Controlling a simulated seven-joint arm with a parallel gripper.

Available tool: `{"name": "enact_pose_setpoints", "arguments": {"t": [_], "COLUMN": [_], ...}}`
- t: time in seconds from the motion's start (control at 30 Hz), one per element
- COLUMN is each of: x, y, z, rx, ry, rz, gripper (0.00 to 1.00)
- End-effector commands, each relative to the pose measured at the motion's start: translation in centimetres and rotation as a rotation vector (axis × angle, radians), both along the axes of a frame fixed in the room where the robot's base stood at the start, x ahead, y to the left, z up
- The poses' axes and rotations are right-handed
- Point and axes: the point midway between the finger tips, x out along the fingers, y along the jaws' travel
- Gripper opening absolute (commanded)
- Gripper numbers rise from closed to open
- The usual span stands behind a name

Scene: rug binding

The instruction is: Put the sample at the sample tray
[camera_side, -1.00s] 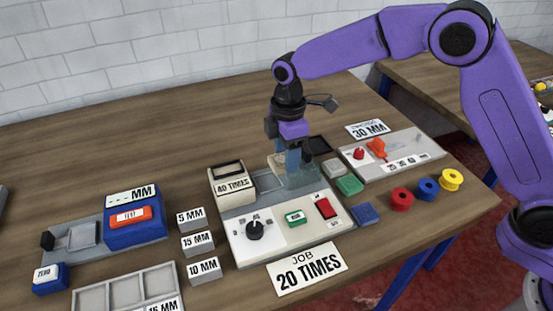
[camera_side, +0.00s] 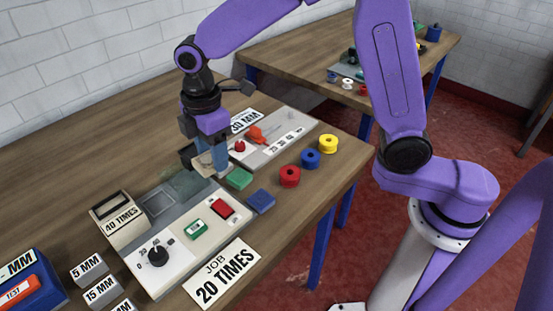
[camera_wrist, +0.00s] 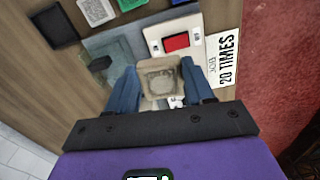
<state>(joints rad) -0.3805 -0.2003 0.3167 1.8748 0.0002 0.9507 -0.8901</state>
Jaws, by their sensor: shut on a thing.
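My gripper (camera_side: 212,168) is shut on a small beige square sample (camera_side: 203,164). It hangs above the back right end of the testing machine, near the coloured blocks. In the wrist view the sample (camera_wrist: 159,82) sits between my two blue fingers (camera_wrist: 160,90), its worn-looking face toward the camera. A black square tray-like piece (camera_wrist: 57,27) lies on the table at upper left in the wrist view; in the side view it is partly behind my gripper. I cannot tell whether this is the sample tray, since no label shows.
The machine has a 40 TIMES box (camera_side: 118,220), a dial (camera_side: 158,255) and a red switch (camera_side: 223,208). Green (camera_side: 238,178) and blue (camera_side: 261,201) blocks lie close to my gripper. Red (camera_side: 289,176), blue and yellow spools stand to the right. A JOB 20 TIMES card (camera_side: 222,273) lies in front.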

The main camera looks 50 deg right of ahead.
Motion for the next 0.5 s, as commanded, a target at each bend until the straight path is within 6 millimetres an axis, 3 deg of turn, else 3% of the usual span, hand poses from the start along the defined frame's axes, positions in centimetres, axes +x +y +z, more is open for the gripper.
{"name": "enact_pose_setpoints", "arguments": {"t": [0.23, 0.4, 0.5], "x": [2.1, 1.9, 1.4], "y": [-10.1, -17.2, -20.3], "z": [-1.4, -2.5, -2.9], "rx": [-0.001, -0.001, -0.001], "ry": [0.001, 0.001, 0.0], "rz": [-0.567, -0.997, -1.199], "gripper": [0.23, 0.23, 0.23]}}
